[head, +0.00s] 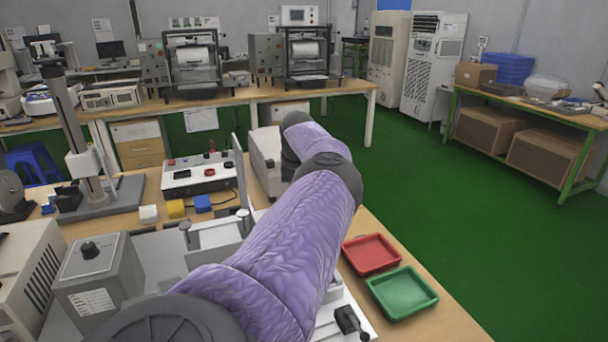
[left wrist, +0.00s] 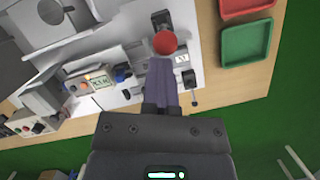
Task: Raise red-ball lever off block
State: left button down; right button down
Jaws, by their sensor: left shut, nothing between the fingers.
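In the left wrist view the red ball (left wrist: 166,43) sits beyond my left gripper (left wrist: 160,106), at the far end of a tapered grey-purple piece. I cannot tell for sure whether that piece is the lever's bar. A dark block-like part (left wrist: 162,20) shows just behind the ball; whether the ball touches it is unclear. My left gripper's fingers are shut and empty, apart from the ball. In the head view my purple-sleeved left arm hides the gripper, ball and lever. My right gripper is in neither view.
A red tray (head: 371,254) and a green tray (head: 402,292) lie at the bench's right edge. A black-handled clamp (head: 350,322) stands near my arm. A grey box with a knob (head: 98,272) and a control panel (head: 195,174) stand left of it. Green floor lies open at right.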

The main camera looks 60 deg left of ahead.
pick_arm(q)
jog(key=shift+a+r, duration=0.1)
jog(key=shift+a, duration=0.1)
dwell(0.3)
jog(key=p+v, duration=0.1)
jog(key=v, duration=0.9)
